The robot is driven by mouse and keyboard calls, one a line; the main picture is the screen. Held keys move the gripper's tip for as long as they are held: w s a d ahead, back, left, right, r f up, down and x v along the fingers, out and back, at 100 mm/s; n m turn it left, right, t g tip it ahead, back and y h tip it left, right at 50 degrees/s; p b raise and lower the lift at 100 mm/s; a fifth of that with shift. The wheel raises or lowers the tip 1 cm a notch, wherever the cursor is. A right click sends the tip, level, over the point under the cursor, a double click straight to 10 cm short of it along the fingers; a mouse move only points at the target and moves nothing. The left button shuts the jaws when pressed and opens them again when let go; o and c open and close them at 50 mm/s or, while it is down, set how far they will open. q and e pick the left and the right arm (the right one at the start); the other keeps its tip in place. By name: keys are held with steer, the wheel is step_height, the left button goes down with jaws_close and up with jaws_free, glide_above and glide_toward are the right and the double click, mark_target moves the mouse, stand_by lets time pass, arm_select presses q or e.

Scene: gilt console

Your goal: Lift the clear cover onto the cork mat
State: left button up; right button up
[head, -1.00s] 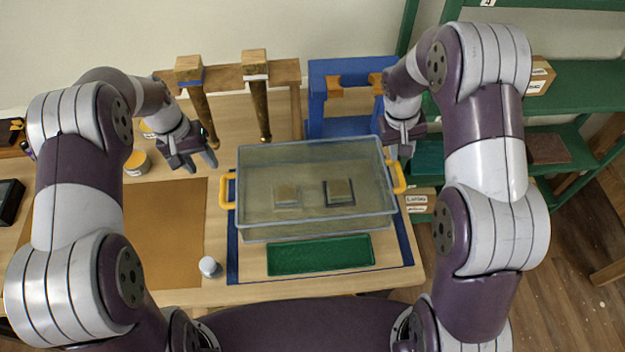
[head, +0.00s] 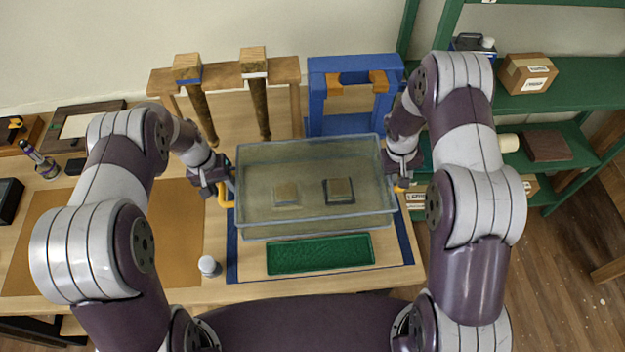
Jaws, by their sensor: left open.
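The clear cover (head: 315,222) is a box-shaped transparent lid with a yellow handle on each side. It stands on the bench over two small blocks, inside a dark blue outline. The cork mat (head: 165,240) lies flat and bare to its left. My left gripper (head: 222,192) is open at the cover's left yellow handle (head: 224,201); I cannot tell if it touches. My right gripper (head: 402,180) is at the right handle (head: 402,188), which it and the arm mostly hide; its fingers are not clear.
A green tray (head: 320,255) lies in front of the cover. A small white-capped bottle (head: 208,266) stands at the mat's right edge. Behind the cover are a wooden rack (head: 283,70) with hanging tools and a blue frame (head: 315,95). Green shelves (head: 560,85) stand at the right.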

steer(key=shift+f, duration=0.1)
arm_select(q)
steer(key=c, duration=0.5)
arm_select(e)
steer(key=c, duration=0.5)
arm_select(q)
jaws_close()
arm_select(e)
jaws_close()
